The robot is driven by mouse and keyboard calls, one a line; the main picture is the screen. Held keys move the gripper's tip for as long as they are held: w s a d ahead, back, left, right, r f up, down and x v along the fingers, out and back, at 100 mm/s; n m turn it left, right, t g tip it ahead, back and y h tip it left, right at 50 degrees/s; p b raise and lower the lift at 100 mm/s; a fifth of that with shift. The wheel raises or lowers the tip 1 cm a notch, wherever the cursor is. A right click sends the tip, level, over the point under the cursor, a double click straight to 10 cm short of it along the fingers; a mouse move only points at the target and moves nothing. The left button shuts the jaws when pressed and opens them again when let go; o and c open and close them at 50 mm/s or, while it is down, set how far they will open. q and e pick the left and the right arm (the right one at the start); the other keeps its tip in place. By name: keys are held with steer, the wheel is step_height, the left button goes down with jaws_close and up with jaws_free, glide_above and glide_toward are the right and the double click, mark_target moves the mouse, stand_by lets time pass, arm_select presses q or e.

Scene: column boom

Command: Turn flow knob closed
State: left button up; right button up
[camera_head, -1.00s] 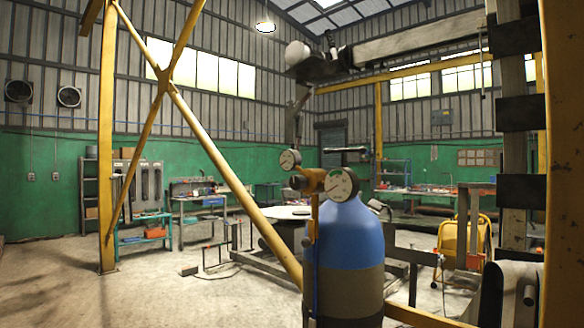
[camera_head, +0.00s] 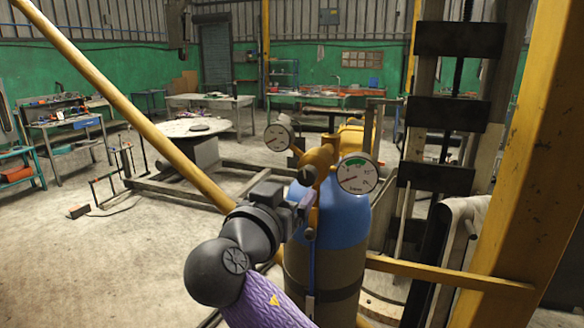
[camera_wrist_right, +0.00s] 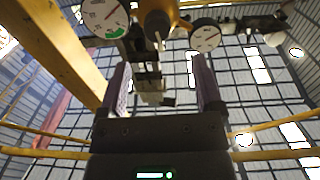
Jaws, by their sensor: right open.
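A blue gas cylinder (camera_head: 342,215) with a dark lower band stands upright at the middle right of the head view. Its yellow regulator (camera_head: 322,158) carries two round gauges, a near one (camera_head: 357,173) and a far one (camera_head: 279,138). A small dark knob (camera_head: 307,175) sits on the regulator's near side. It also shows in the wrist view, as a dark round knob (camera_wrist_right: 157,24) ahead of the fingers. My right gripper (camera_head: 302,203) is just below the knob. In the wrist view its fingers (camera_wrist_right: 162,78) are apart with nothing between them. My left gripper is out of view.
A yellow post (camera_head: 525,170) and a dark-plated column stand close on the right. A yellow diagonal brace (camera_head: 130,110) crosses the left, and a low yellow rail (camera_head: 450,275) runs beside the cylinder. Workbenches line the back. The floor at left is mostly open.

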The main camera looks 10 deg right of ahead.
mark_target(305, 179)
steer(key=p+x, duration=0.1)
steer(key=x, duration=0.6)
steer(key=shift+w+d+p, duration=0.1)
steer(key=shift+d+p, duration=0.1)
steer(key=shift+p, duration=0.1)
steer(key=shift+w+d+f, duration=0.1)
steer(key=shift+w+d, duration=0.15)
steer(key=shift+d, duration=0.05)
steer(key=shift+c, duration=1.3)
jaws_close()
